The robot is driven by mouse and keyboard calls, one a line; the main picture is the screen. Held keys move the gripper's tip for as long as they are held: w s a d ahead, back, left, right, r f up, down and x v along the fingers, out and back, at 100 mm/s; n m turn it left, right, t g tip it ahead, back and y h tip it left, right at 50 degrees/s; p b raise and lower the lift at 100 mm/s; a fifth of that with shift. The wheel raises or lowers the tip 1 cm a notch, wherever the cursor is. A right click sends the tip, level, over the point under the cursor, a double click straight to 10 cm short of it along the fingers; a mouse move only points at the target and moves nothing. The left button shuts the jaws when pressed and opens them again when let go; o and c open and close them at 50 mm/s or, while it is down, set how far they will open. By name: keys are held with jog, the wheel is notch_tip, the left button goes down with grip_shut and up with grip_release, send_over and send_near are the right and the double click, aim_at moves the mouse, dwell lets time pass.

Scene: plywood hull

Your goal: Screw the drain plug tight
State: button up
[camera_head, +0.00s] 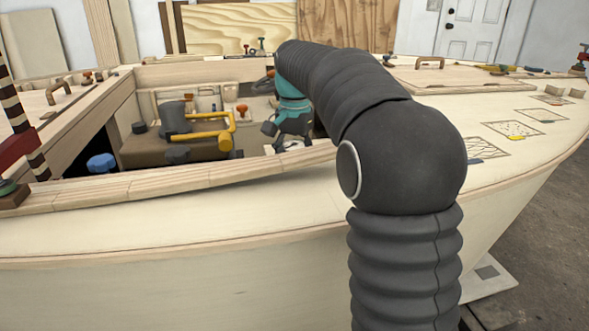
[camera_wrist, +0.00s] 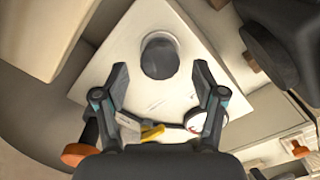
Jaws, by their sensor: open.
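A dark grey round piece (camera_wrist: 160,57), which looks like the drain plug, sits on a pale square plate (camera_wrist: 118,48) in the wrist view. I cannot tell how far it is seated. My gripper (camera_wrist: 160,73) is open and empty in the picture, with one finger on each side of the round piece and just short of it. In the head view my gripper (camera_head: 286,136) points down inside the hull opening, above the pale plate (camera_head: 293,147). The round piece is hidden there by my gripper.
Near the fingers in the wrist view are an orange knob (camera_wrist: 77,153), a yellow handle (camera_wrist: 152,131) and a white dial (camera_wrist: 217,121). In the head view, a brown box with a yellow pipe (camera_head: 212,138) and a blue knob (camera_head: 102,163) stand left of my gripper. The wooden rim (camera_head: 190,180) borders the opening.

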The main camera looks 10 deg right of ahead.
jog(key=shift+f, duration=0.8)
jog(key=shift+c, duration=0.3)
jog(key=c, duration=1.1)
jog(key=shift+r, duration=0.1)
jog(key=m+p, duration=0.3)
jog(key=shift+r+m, duration=0.1)
jog(key=shift+m, duration=0.3)
jog(key=m+p, duration=0.3)
jog(key=m, duration=0.2)
jog(key=shift+m, duration=0.4)
